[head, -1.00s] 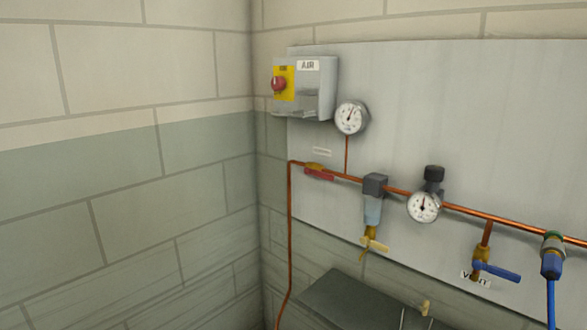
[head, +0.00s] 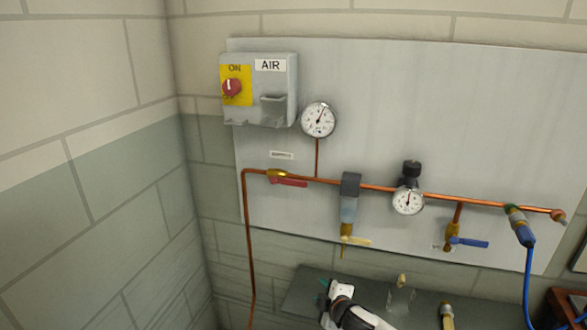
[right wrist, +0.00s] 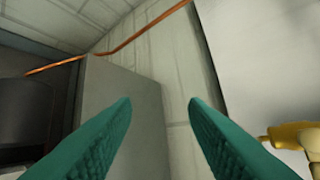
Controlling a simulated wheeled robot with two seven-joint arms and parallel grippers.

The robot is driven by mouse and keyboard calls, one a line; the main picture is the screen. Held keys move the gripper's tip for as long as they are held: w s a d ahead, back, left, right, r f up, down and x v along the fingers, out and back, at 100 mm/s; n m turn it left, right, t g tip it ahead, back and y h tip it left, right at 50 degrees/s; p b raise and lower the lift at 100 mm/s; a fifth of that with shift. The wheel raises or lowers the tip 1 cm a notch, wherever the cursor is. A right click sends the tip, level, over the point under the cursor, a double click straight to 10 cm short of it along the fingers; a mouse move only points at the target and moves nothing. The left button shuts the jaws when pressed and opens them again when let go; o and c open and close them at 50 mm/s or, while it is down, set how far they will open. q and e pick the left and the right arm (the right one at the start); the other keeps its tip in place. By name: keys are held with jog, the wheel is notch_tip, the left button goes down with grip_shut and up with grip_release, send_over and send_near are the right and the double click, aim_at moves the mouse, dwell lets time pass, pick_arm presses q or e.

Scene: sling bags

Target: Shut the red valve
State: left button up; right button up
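The red valve lever (head: 289,182) shows in the head view on the left part of the copper pipe. It lies nearly along the pipe, beside its brass body (head: 276,173). My right gripper (head: 324,290) is low in the head view, below the red lever and apart from it, over the grey surface. In the right wrist view its teal fingers (right wrist: 160,112) are spread with nothing between them. The red lever does not show in the right wrist view. My left gripper is not in view.
A filter (head: 348,205) with a yellow tap (head: 355,240) hangs right of the red lever. A blue lever (head: 470,243) and blue hose (head: 527,280) are further right. A grey box with a red knob (head: 232,87) is above. The wall at left is clear.

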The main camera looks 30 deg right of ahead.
aim_at(299, 185)
jog(key=w+d+r+n+t+y+p, duration=0.1)
jog(key=w+r+n+t, duration=0.2)
jog(key=r, duration=0.9)
jog(key=w+r+n+t, duration=0.3)
jog(key=r+n, duration=0.1)
jog(key=r, duration=0.9)
jog(key=w+p, duration=0.1)
jog(key=w, duration=0.2)
jog(key=w+d+p, duration=0.1)
jog(key=w, duration=0.3)
jog(key=w+p, duration=0.1)
jog(key=w, duration=0.2)
jog(key=shift+w+d+r, duration=0.1)
jog(key=shift+w+d, duration=0.05)
jog(key=shift+w, duration=0.2)
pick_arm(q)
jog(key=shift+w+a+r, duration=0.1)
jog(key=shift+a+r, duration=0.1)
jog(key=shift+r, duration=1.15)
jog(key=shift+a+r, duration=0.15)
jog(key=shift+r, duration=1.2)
pick_arm(e)
jog(key=shift+w+y, duration=0.3)
jog(key=shift+w, duration=0.25)
jog(key=shift+c, duration=0.2)
grip_shut()
